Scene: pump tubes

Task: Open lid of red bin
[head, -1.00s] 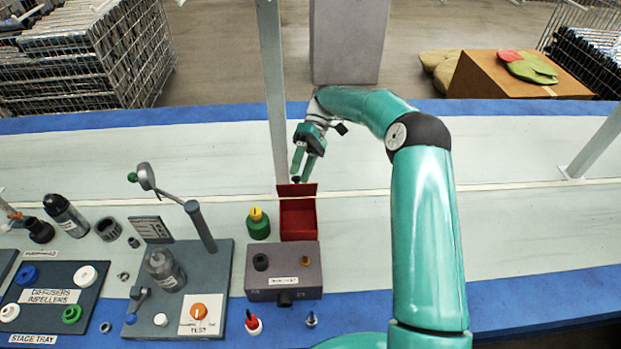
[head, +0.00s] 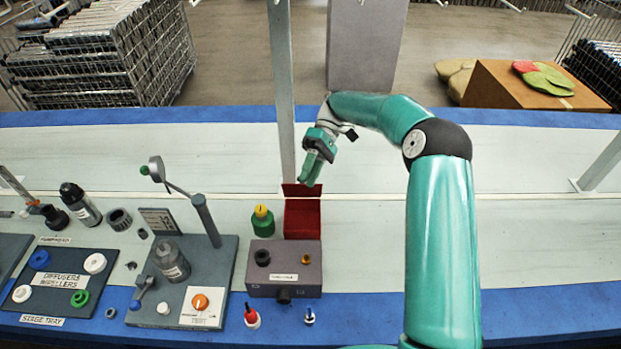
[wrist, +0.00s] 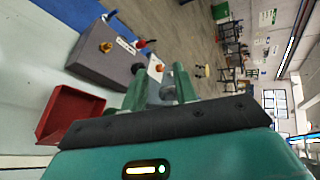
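The red bin (head: 302,222) stands on the pale bench top behind a grey block. Its lid (head: 302,190) is raised at the back edge, and the inside of the bin is exposed. The bin (wrist: 68,114) also shows open at the left of the wrist view. My gripper (head: 309,181) is above and behind the bin, with its fingertips close to the raised lid in the picture; I cannot tell if they touch. In the wrist view the two fingers (wrist: 158,78) are apart, with nothing held between them.
The grey block (head: 285,268) with knobs is directly in front of the bin. A green bottle with a yellow cap (head: 262,221) stands to its left. A grey post (head: 281,90) rises behind. The bench right of the bin is clear up to my arm.

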